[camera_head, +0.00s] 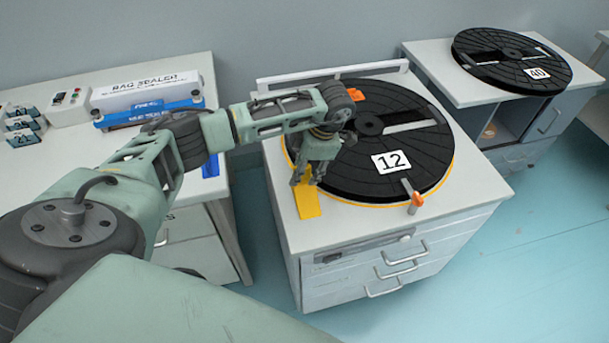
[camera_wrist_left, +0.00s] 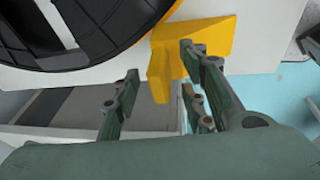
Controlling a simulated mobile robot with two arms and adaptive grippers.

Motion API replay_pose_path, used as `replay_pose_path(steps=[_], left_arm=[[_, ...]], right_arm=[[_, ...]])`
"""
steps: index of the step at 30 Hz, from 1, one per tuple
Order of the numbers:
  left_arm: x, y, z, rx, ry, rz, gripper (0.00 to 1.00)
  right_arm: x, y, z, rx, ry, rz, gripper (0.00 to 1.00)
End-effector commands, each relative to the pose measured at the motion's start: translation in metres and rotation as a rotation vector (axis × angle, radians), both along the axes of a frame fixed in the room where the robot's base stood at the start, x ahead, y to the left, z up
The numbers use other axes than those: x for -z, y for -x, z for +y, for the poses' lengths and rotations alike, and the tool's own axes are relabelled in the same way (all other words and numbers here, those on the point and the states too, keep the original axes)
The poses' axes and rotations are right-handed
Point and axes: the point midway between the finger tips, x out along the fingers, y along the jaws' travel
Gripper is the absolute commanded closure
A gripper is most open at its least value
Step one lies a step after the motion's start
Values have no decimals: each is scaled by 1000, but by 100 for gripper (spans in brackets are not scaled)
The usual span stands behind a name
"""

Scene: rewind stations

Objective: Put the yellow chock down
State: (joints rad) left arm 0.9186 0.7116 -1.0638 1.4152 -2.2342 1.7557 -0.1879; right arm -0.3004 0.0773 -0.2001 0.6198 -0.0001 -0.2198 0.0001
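The yellow chock (camera_head: 307,203) is at the left front part of the white cabinet top, beside the large black reel marked 12 (camera_head: 420,160). My left gripper (camera_head: 307,180) is right above the chock and hides part of it. In the left wrist view the chock (camera_wrist_left: 205,40) lies close to the reel's edge, and its narrow end reaches between the spread fingers (camera_wrist_left: 159,75). The fingers are apart, with a visible gap between the chock and the left-hand finger. Whether the right-hand fingers touch it, I cannot tell. My right gripper is not in view.
An orange-tipped post (camera_head: 416,201) and an orange piece (camera_head: 355,95) are at the reel's rim. A low white rail (camera_head: 330,72) runs along the back. A second cabinet with a reel marked 40 (camera_head: 510,60) stands right. A bag sealer (camera_head: 145,92) is on the left table.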

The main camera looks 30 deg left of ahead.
Motion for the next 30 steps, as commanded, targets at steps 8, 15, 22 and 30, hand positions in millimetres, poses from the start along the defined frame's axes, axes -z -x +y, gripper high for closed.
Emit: replay_pose_path(steps=[8,15,22,30], left_arm=[[0,0,0,0,0,0,71],[0,0,0,0,0,0,92],[0,0,0,0,0,0,100],[0,0,0,-1,-1,0,100]], right_arm=[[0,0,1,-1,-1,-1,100],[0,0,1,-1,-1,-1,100],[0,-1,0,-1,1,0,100],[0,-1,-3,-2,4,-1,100]])
